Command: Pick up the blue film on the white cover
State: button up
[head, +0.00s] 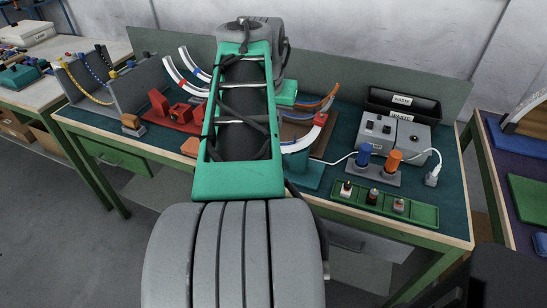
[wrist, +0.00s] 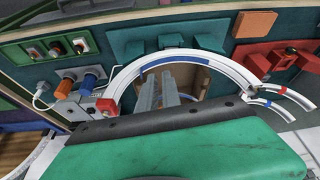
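The white cover (wrist: 232,68) is a large white arc in the wrist view, standing over a brown board. The blue film (wrist: 190,59) is a long blue strip along the top of this arc. My gripper (wrist: 163,86) shows as two grey fingers with a narrow gap between them and nothing seen in it. Its tips appear close to the arc, just below the blue strip; I cannot tell whether they touch it. In the head view my green and grey arm hides the gripper and most of the arc.
Small white arcs (head: 178,72) with coloured bands stand left of my arm, near a red fixture (head: 172,110). Right of my arm are a grey box (head: 396,132), blue and orange knobs (head: 364,155) and a green tray (head: 385,203).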

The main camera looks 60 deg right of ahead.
aim_at(294, 144)
jog(key=shift+m+g, duration=0.3)
jog(key=shift+m, duration=0.5)
jog(key=s+d+f, duration=0.1)
jog(key=d+f, duration=0.1)
jog(key=s+d+f, duration=0.1)
jog(key=d+f, duration=0.1)
jog(key=s+d+f, duration=0.1)
jog(key=d+f, duration=0.1)
jog(key=f, duration=0.1)
jog(key=shift+f, duration=0.1)
jog(key=shift+a+f, duration=0.1)
grip_shut()
